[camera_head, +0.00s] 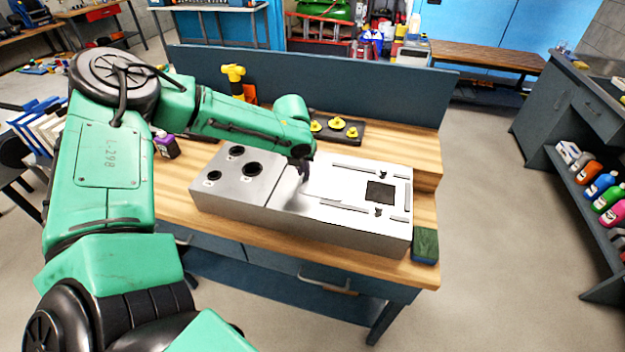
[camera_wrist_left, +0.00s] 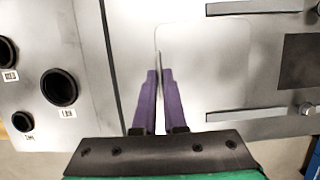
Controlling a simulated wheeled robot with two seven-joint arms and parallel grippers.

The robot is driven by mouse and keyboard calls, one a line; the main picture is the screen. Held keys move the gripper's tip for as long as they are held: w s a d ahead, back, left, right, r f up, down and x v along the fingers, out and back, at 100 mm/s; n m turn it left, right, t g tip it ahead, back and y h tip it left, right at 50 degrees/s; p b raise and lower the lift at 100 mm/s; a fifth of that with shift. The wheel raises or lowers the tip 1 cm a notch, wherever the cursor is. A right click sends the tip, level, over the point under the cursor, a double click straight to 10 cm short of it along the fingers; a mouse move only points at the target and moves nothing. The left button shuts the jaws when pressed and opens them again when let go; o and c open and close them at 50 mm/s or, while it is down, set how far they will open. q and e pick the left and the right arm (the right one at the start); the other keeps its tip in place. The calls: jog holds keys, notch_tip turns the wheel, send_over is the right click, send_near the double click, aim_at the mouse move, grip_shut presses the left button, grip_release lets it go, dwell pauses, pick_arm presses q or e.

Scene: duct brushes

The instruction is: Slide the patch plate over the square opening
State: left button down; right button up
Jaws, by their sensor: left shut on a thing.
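The duct box (camera_head: 240,199) is a long grey metal box on the workbench. Its square opening (camera_head: 380,192) is a dark hole near the right end, and it also shows in the left wrist view (camera_wrist_left: 300,62). The patch plate (camera_wrist_left: 208,60) is a pale sheet with rounded corners lying on the box top, left of the square opening, its right part reaching between the rails (camera_wrist_left: 258,8). My left gripper (camera_wrist_left: 159,72), with purple fingers, is shut on a thin upright edge at the plate's left side. In the head view the gripper (camera_head: 303,168) is small and dark. My right gripper is not in view.
Round holes (camera_head: 252,169) are at the box's left end. Small dark knobs (camera_head: 379,211) stand beside the rails. A green-topped block (camera_head: 425,245) lies off the box's right end.

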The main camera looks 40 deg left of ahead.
aim_at(347, 184)
pick_arm(q)
jog(key=shift+w+d, duration=0.25)
jog(key=shift+d, duration=0.45)
jog(key=shift+w+d, duration=0.25)
jog(key=shift+d, duration=0.45)
jog(key=shift+w+d, duration=0.2)
jog(key=shift+d, duration=0.3)
jog(key=shift+w+d, duration=0.15)
jog(key=shift+d, duration=0.35)
jog(key=shift+w+d, duration=0.15)
jog(key=shift+d, duration=0.25)
jog(key=shift+d, duration=0.15)
jog(key=shift+w+d, duration=0.3)
jog(key=shift+d, duration=0.35)
jog(key=shift+w+d, duration=0.25)
jog(key=shift+d, duration=0.4)
jog(key=shift+d, duration=0.1)
jog(key=shift+w+d, duration=0.25)
jog(key=shift+d, duration=0.4)
jog(key=shift+w+d, duration=0.2)
jog(key=shift+d, duration=0.45)
